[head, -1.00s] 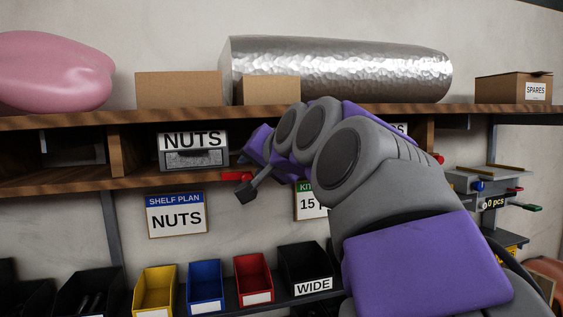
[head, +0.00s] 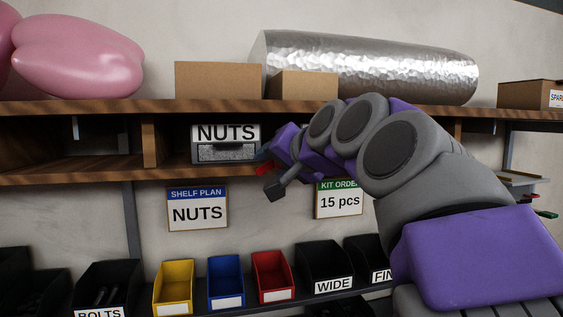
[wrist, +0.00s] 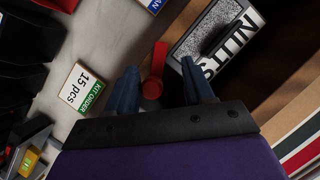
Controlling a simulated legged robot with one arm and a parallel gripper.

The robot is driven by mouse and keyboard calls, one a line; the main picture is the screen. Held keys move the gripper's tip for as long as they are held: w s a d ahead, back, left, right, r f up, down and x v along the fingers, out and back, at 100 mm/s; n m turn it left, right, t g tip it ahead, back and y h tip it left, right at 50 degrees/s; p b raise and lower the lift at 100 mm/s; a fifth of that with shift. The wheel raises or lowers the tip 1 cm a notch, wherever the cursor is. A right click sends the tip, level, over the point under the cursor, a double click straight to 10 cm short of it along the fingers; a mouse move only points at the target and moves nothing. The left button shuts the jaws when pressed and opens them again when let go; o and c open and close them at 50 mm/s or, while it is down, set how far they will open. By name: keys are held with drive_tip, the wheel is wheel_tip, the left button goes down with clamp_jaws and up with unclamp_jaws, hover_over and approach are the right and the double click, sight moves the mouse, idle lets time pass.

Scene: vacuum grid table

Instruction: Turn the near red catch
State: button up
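The red catch (wrist: 158,58) is a short red bar with a round red end, beside the NUTS drawer (wrist: 218,38). In the wrist view it lies between the two blue-grey fingers of my gripper (wrist: 156,72). The fingers are apart, with gaps on both sides of the catch; contact cannot be told. In the head view my gripper (head: 283,178) is just right of and below the grey NUTS drawer (head: 226,150). Only a small red part of the catch (head: 264,168) shows there; my wrist hides the rest.
Above are a wooden shelf (head: 200,107) with cartons (head: 218,80), a metallic roll (head: 390,70) and a pink object (head: 80,55). Below hang the NUTS card (head: 197,212) and the KIT ORDER card (head: 340,203). Coloured bins (head: 226,285) stand lower. The wall between is clear.

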drive_tip(key=d+f+v, duration=0.1)
drive_tip(key=v, duration=1.9)
idle(1.4)
drive_tip(key=shift+r, duration=0.1)
drive_tip(key=shift+s+d, duration=0.1)
idle(0.3)
drive_tip(key=v, duration=1.7)
drive_tip(key=shift+s+p, duration=0.15)
drive_tip(key=shift+p, duration=0.25)
drive_tip(key=shift+r, duration=0.1)
